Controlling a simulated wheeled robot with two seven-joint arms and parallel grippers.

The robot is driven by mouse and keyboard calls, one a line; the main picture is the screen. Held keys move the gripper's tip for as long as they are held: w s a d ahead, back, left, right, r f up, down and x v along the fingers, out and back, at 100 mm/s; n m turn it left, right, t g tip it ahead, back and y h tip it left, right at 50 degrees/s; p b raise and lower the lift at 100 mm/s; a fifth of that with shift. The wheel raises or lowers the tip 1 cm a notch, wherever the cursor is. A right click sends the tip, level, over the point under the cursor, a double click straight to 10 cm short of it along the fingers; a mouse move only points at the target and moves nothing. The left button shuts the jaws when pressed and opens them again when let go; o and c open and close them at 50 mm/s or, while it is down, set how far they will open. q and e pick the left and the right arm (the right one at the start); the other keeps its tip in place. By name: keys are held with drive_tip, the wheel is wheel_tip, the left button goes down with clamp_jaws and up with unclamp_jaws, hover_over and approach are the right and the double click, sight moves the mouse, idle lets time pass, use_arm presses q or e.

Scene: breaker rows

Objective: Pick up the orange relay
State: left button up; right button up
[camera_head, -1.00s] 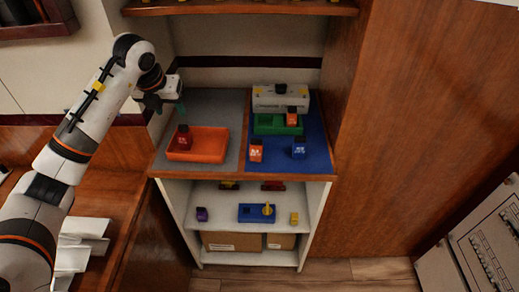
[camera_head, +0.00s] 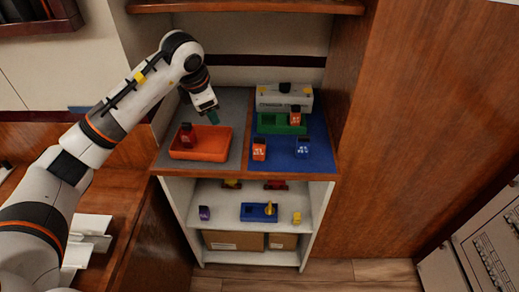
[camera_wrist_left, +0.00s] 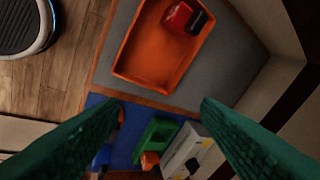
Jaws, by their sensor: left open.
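Two orange relays show in the head view. One (camera_head: 259,149) stands upright on the front left of the blue mat; the other (camera_head: 295,115) is at the right of the green tray (camera_head: 268,125). In the left wrist view, one orange relay (camera_wrist_left: 149,160) shows by the green tray (camera_wrist_left: 154,138). Another orange bit (camera_wrist_left: 121,116) is mostly hidden by a finger. My left gripper (camera_head: 212,117) is open and empty, above the grey mat near the orange tray's back right corner. Its green fingers (camera_wrist_left: 160,105) are spread wide. My right gripper is not in view.
A red relay (camera_head: 187,136) stands in the orange tray (camera_head: 215,152). A blue relay (camera_head: 302,148) is on the blue mat (camera_head: 281,163). A white-grey box (camera_head: 271,97) stands behind the green tray. A wooden wall (camera_head: 410,130) bounds the right side.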

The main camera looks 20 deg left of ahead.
use_arm(q)
drive_tip(key=d+m, duration=0.7)
drive_tip(key=m, duration=1.7)
approach(259, 139)
drive_tip(key=p+x, duration=0.1)
drive_tip(key=x, duration=0.6)
drive_tip(key=shift+w+d+f, duration=0.1)
drive_tip(key=shift+w+f, duration=0.05)
drive_tip(key=shift+f, duration=0.15)
drive_tip(key=p+x, duration=0.1)
drive_tip(key=x, duration=0.3)
drive_tip(key=shift+f+p, duration=0.1)
drive_tip(key=shift+p, duration=0.2)
drive_tip(key=shift+w+f, duration=0.15)
drive_tip(key=shift+f, duration=0.3)
drive_tip(key=c, duration=1.1)
wheel_tip(259, 139, up, 10)
drive_tip(key=shift+f+b, duration=0.15)
drive_tip(key=shift+b, duration=0.9)
drive_tip(key=shift+r+p, duration=1.3)
drive_tip(key=shift+r, duration=1.4)
